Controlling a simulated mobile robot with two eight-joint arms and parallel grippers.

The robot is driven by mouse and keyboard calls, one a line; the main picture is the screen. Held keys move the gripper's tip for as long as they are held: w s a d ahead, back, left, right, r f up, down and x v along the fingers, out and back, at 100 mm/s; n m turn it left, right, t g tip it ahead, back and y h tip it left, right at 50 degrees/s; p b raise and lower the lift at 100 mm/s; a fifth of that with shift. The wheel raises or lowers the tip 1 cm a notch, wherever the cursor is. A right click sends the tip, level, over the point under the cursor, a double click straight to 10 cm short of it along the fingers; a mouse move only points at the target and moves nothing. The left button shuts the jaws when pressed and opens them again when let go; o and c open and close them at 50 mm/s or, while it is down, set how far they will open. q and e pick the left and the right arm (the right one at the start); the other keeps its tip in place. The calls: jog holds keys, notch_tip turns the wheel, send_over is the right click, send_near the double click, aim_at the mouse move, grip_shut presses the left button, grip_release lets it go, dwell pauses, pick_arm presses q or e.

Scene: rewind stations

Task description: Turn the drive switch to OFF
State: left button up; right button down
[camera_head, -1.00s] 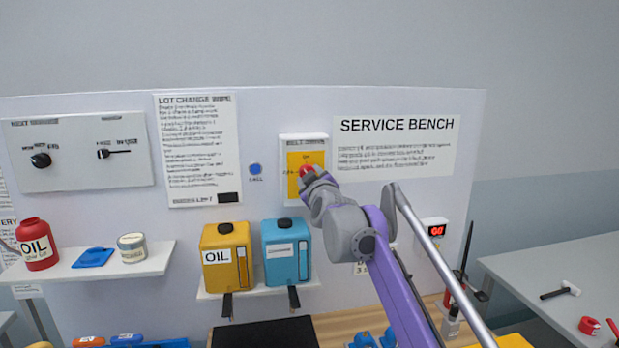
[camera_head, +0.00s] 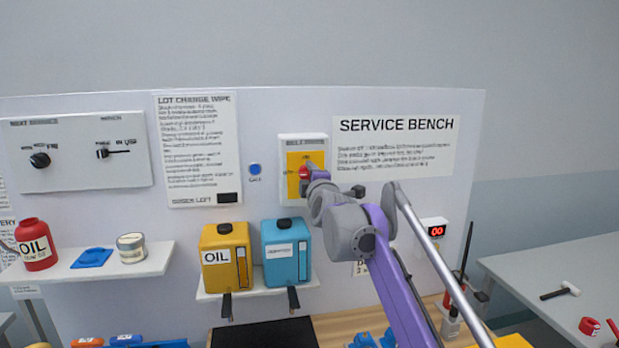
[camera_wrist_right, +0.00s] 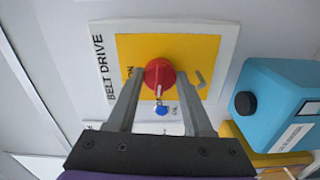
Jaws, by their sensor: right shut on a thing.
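The drive switch is a red round knob (camera_head: 304,172) on a yellow plate in the white BELT DRIVE panel (camera_head: 288,142). In the right wrist view the knob (camera_wrist_right: 158,74) carries a white mark that points down the picture, to the side of the small OFF lettering; the ON lettering is to its left. My right gripper (camera_head: 311,174) is at the panel. In the wrist view its two fingers (camera_wrist_right: 159,100) stand on both sides of the knob, shut on it. In the head view the gripper hides part of the knob. My left gripper is not in view.
A blue call button (camera_head: 255,169) is left of the panel. A yellow oil can (camera_head: 226,262) and a blue can (camera_head: 286,255) stand on a shelf below. A red digital display (camera_head: 436,230) is at right. A control panel (camera_head: 80,175) is at far left.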

jog(key=shift+n, duration=0.6)
jog(key=shift+c, duration=1.5)
grip_release()
